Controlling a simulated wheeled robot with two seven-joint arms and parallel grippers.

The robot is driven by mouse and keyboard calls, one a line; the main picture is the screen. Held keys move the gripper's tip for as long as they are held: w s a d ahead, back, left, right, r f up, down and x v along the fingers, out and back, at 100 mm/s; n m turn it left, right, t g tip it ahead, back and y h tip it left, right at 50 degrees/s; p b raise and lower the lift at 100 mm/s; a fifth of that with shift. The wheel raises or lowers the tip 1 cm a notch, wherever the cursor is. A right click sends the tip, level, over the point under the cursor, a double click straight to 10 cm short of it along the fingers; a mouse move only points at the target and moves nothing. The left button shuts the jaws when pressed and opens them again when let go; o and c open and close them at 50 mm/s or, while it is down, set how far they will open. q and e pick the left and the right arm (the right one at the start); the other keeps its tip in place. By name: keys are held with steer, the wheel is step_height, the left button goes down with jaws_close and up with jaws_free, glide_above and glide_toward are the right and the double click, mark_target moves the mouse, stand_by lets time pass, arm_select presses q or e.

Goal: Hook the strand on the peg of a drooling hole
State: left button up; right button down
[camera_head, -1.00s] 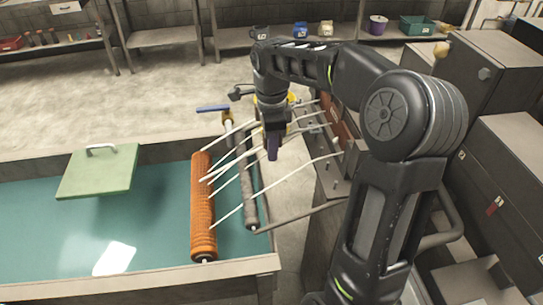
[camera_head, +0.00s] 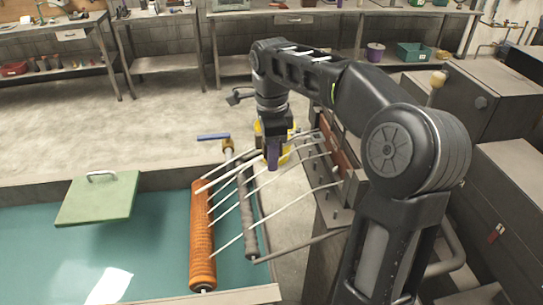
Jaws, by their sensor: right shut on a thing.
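Several thin white strands (camera_head: 232,235) run from the dark machine face (camera_head: 335,190) on the right to the ribbed orange roller (camera_head: 202,240) in the tank. My right gripper (camera_head: 272,163), with purple fingers pointing down, is over the upper strands. It is shut on what looks like one of the white strands; its fingers hide the grip itself. A grey roller (camera_head: 247,215) lies between the orange roller and the machine, below the strands. The holes and pegs on the machine face are too small to tell apart, and my right arm partly hides that side. My left gripper is out of view.
The teal-lined tank (camera_head: 100,230) fills the lower left, with a green handled lid (camera_head: 98,198) at its far side. A blue-handled valve (camera_head: 213,137) stands behind the rollers. Dark cabinets (camera_head: 490,110) crowd the right. Open floor lies beyond the tank.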

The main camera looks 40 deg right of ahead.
steer(key=shift+s+r, duration=0.15)
steer(key=shift+s, duration=0.15)
steer(key=s+a+f, duration=0.2)
steer(key=s+f, duration=0.2)
steer(key=shift+f, duration=0.15)
steer(key=shift+b, duration=0.3)
steer(key=shift+f+b, duration=1)
steer(key=shift+f, duration=0.3)
steer(key=shift+f+b, duration=1.15)
steer(key=shift+f, duration=0.4)
stand_by(1.0)
steer(key=c, duration=1.2)
jaws_free()
